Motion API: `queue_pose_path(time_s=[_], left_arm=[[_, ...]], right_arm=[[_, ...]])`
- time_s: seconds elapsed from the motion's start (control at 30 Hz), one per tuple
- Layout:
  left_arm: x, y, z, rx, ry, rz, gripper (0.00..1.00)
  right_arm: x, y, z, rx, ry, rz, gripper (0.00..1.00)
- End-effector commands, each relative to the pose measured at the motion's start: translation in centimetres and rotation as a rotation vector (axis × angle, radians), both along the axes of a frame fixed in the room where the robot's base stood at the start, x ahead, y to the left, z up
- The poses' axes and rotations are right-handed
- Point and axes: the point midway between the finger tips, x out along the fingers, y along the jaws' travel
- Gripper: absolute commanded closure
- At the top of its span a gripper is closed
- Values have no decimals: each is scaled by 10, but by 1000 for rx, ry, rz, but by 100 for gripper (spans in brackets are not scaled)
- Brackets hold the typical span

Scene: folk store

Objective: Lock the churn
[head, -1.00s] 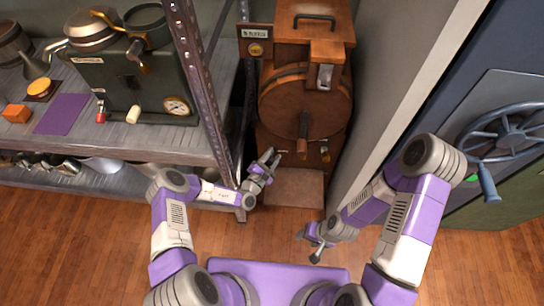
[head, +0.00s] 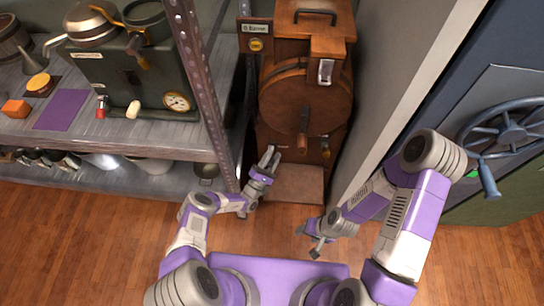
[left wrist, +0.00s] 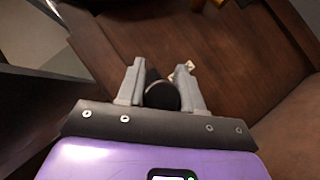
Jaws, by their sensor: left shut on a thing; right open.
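My left gripper (head: 268,159) is at the churn's lower front left. In the left wrist view its fingers (left wrist: 161,85) are around a dark round knob-like piece (left wrist: 162,96), with a pale brass bit (left wrist: 186,66) beside the right fingertip. What the dark piece belongs to is partly hidden. My right gripper (head: 309,246) is open and empty, low above the floor.
A metal shelf (head: 205,90) with machines stands close on the left; its post is near my left arm. A pale wall edge (head: 410,90) and a blue-grey door with a wheel (head: 505,130) are on the right. The wooden floor (head: 90,230) is clear in front.

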Motion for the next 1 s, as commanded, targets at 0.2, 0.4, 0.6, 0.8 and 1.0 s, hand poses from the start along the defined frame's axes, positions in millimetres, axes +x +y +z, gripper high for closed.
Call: queue_pose_path(time_s=[0.2, 0.4, 0.6, 0.8, 1.0], left_arm=[[0, 1, -3, 0, -35, 2, 100], [0, 1, -3, 0, -43, 3, 100], [0, 1, -3, 0, -43, 3, 100], [0, 1, -3, 0, -42, 2, 46], [0, 1, -2, 0, -43, 2, 43]], right_arm=[[0, 0, 0, 0, 0, 0, 43], [0, 0, 0, 0, 0, 0, 43], [0, 0, 0, 0, 0, 0, 43], [0, 0, 0, 0, 0, 0, 43], [0, 0, 0, 0, 0, 0, 43]])
